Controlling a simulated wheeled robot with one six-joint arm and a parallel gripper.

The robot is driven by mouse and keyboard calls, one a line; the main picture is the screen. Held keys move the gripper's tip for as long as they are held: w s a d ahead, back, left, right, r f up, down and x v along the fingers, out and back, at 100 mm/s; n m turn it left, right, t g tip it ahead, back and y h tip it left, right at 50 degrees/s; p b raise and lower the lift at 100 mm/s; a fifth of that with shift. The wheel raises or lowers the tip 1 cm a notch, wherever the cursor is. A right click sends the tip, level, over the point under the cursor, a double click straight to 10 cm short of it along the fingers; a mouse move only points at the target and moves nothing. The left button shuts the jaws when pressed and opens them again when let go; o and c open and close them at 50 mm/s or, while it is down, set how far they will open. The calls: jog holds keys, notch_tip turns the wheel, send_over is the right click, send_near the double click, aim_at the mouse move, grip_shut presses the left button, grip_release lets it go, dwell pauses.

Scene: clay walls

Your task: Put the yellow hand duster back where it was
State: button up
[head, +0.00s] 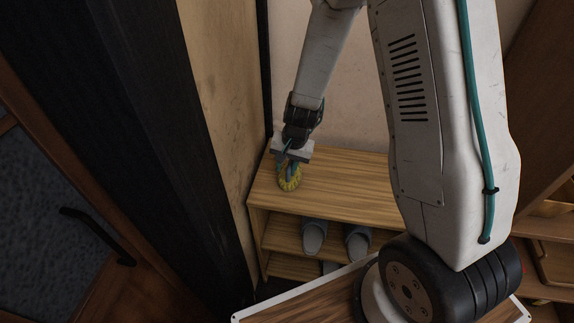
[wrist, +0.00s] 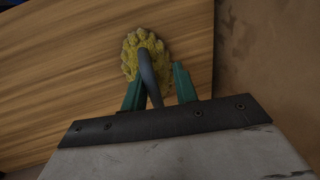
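The yellow hand duster (head: 289,178) has a fluffy yellow head and a grey-blue handle. It appears to rest on the top of the wooden shoe shelf (head: 345,185), near its left end. In the wrist view the duster (wrist: 131,56) lies beyond my fingertips, with its handle running back between the fingers. My gripper (head: 291,158) is just above the duster. In the wrist view my gripper (wrist: 157,80) has its two green fingers apart, one on each side of the handle. A gap shows between the handle and the right finger; whether the left finger touches it is unclear.
Grey slippers (head: 314,238) stand on the shelf below the top. The shelf top right of the duster is clear. A tan wall panel (head: 225,100) rises close on the left. A door with a dark handle (head: 98,235) is at far left.

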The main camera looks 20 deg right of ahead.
jog(key=shift+s, duration=0.1)
jog(key=s+d+r+n, duration=0.15)
jog(key=s+r, duration=0.45)
jog(key=r, duration=0.7)
jog(key=s+r+n, duration=0.2)
jog(key=s+r, duration=0.3)
jog(key=r, duration=0.7)
jog(key=s+d+r+n, duration=0.1)
jog(key=s+r, duration=0.2)
jog(key=s, duration=0.4)
jog(key=s+d+r+n+h, duration=0.1)
jog(key=s+r+n, duration=0.1)
jog(key=s, duration=0.6)
jog(key=shift+d+r+h, duration=0.2)
jog(key=shift+r+h, duration=0.1)
jog(key=shift+r, duration=0.55)
jog(key=shift+s, duration=0.1)
